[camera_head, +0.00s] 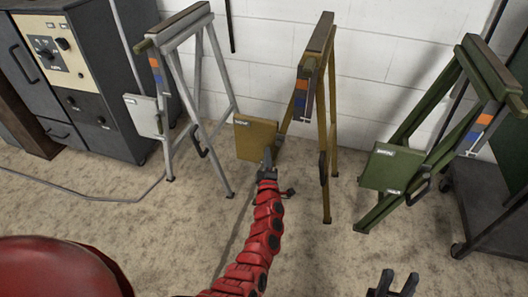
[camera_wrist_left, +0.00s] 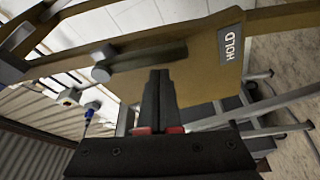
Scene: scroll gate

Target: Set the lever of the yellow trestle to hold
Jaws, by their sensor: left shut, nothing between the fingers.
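The yellow trestle (camera_head: 315,75) stands in the middle, with a yellow panel (camera_head: 253,140) low on its left. My left gripper (camera_head: 268,157) is shut and empty in front of the panel's right part. In the left wrist view the panel (camera_wrist_left: 205,80) bears a HOLD label (camera_wrist_left: 231,43). My shut fingertips (camera_wrist_left: 160,74) lie just below the bar in that view; contact is unclear. My right gripper (camera_head: 397,283) is open and empty at the bottom.
A white trestle (camera_head: 185,60) stands left and a green trestle (camera_head: 440,130) right, each with its own panel. A dark machine cabinet (camera_head: 90,75) is at far left, a dark cart (camera_head: 490,205) at far right. The floor in front is clear.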

